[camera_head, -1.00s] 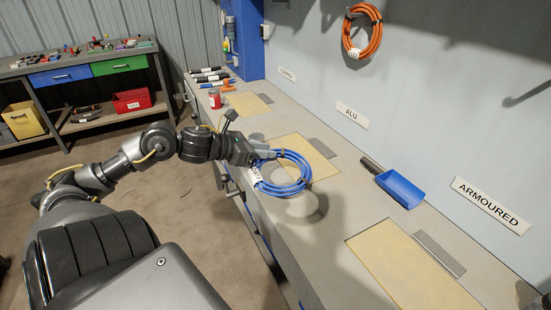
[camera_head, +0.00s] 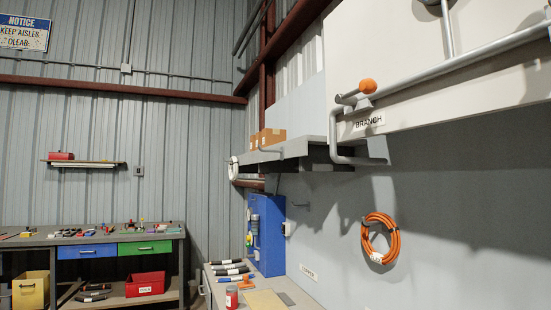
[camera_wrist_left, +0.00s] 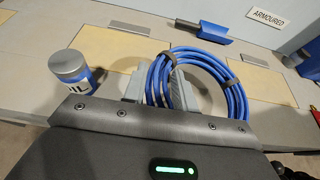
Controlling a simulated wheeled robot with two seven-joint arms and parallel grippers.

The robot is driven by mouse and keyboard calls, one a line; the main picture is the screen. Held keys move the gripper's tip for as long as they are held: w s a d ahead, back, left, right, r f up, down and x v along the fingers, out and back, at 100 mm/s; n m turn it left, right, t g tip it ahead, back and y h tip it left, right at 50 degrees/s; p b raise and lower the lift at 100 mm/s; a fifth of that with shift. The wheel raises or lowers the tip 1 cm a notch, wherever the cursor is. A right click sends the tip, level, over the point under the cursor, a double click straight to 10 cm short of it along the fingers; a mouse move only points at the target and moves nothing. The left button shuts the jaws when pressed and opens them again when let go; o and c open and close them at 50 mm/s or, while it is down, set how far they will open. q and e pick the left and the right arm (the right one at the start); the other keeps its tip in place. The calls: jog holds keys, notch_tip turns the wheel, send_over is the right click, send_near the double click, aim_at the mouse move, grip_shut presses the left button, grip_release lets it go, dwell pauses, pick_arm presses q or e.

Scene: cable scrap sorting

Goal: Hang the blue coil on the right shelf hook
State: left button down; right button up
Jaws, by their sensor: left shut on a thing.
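The blue coil (camera_wrist_left: 208,62) shows in the left wrist view, bound with dark ties. My left gripper (camera_wrist_left: 155,90) is shut on the near left part of its ring; the exact contact is partly hidden. The coil appears above the bench, but the gap is unclear. The coil and both grippers are out of the head view. There, a bent grey hook (camera_head: 360,160) projects below the panel with the BRANCH label (camera_head: 370,122). It looks empty.
An orange coil (camera_head: 381,240) hangs on the wall below. A white coil (camera_head: 233,170) hangs at the shelf's far end. A grey rail with an orange knob (camera_head: 367,86) runs above the BRANCH label. A lidded jar (camera_wrist_left: 72,70) and blue scoop (camera_wrist_left: 215,32) are on the bench.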

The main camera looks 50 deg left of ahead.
pick_arm(q)
jog(key=d+f+m+g+h, duration=0.1)
jog(key=d+f+m+h, duration=0.1)
jog(key=d, duration=0.6)
jog(key=s+d+f+m+g+h, duration=0.1)
jog(key=d+f+m+g+h, duration=0.1)
jog(key=d, duration=0.6)
jog(key=s+d+f+m+g+h, duration=0.1)
jog(key=d+f+m+h, duration=0.1)
jog(key=d, duration=0.6)
jog(key=shift+s+d+f+m+g, duration=0.25)
jog(key=shift+d+f+m+g, duration=0.05)
jog(key=shift+d+f+m, duration=0.1)
jog(key=shift+s+d+h, duration=0.1)
jog(key=shift+d+h, duration=0.3)
jog(key=shift+d, duration=0.05)
jog(key=shift+s+g, duration=0.1)
jog(key=shift+g, duration=0.2)
